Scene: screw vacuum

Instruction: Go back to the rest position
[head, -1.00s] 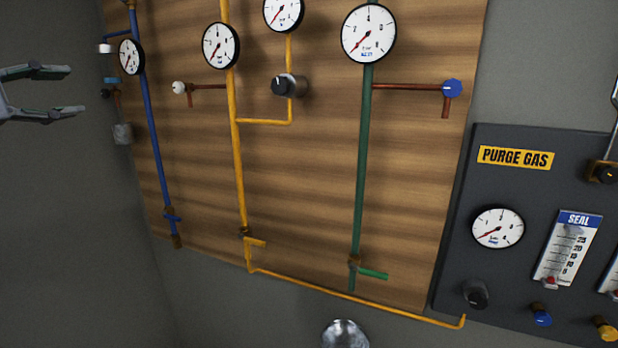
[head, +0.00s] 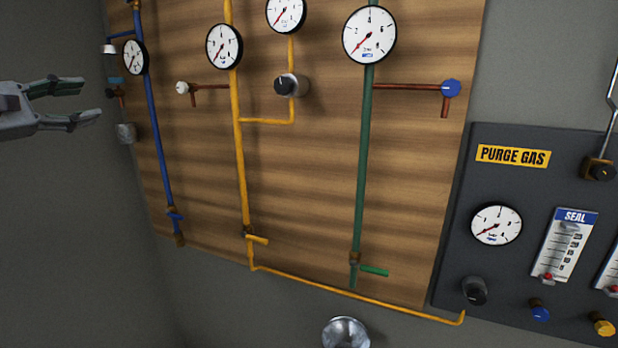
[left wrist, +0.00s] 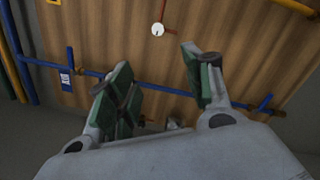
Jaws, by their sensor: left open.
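My left gripper (head: 92,102) comes in at the left edge of the head view, with grey fingers and dark green pads. It is open and empty, pointing right. In the head view it is left of the wooden pipe panel (head: 310,170), over the dark grey wall. The left wrist view shows its two fingers (left wrist: 160,82) spread apart, with a blue pipe (left wrist: 150,88) and the wooden panel beyond them. My right gripper is not seen.
The panel carries a blue pipe (head: 157,140), a yellow pipe (head: 239,160) and a green pipe (head: 362,170) with gauges and valves. A dark purge gas panel (head: 455,230) is at the right. A round metal object (head: 346,333) shows at the bottom edge.

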